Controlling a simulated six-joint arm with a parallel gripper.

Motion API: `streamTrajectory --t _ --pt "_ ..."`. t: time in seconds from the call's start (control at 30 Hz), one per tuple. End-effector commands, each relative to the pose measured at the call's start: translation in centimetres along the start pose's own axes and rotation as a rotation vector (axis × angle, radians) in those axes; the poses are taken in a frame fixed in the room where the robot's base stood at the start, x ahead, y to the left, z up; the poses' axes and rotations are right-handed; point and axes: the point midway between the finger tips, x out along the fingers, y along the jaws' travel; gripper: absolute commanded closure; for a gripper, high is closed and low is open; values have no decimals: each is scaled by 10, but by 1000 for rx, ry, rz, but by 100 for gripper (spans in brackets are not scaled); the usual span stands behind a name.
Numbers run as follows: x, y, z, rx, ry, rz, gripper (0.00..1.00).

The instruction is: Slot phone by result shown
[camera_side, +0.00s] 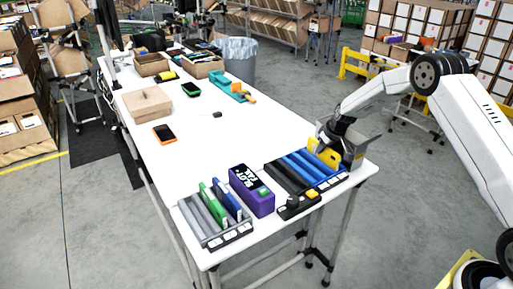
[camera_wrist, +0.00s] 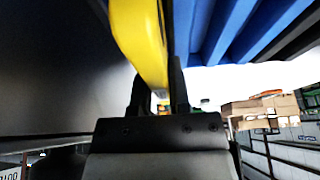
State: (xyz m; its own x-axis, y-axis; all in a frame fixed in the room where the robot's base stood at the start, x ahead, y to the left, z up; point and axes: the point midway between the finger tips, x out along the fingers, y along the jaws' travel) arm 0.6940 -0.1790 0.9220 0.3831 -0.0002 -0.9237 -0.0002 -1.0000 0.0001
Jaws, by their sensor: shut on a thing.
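My gripper (camera_side: 334,143) is at the right end of the table, shut on a yellow phone (camera_side: 322,153). The wrist view shows the yellow phone (camera_wrist: 140,40) upright between the two fingers (camera_wrist: 160,95). The phone is beside the rear of a rack with black and blue slots (camera_side: 283,176); I cannot tell whether it touches the rack. The blue slots (camera_wrist: 235,30) fill the upper right of the wrist view. A grey rack (camera_side: 207,226) holds green and blue phones at the front left. A purple tester (camera_side: 252,190) with white lettering, seemingly "SLOT FAIL", stands between the racks.
A small black device with a yellow top (camera_side: 298,203) sits before the blue rack. A grey bin (camera_side: 362,148) is close behind my gripper. An orange-edged phone (camera_side: 164,133), a green phone (camera_side: 191,89) and a cardboard box (camera_side: 147,104) lie farther back.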

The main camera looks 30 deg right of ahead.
Motion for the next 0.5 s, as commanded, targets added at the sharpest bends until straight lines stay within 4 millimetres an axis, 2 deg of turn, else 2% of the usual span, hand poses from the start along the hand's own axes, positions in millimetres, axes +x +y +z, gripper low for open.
streamTrajectory --t 0.5 --pt "3 0 1 0 1 0 100"
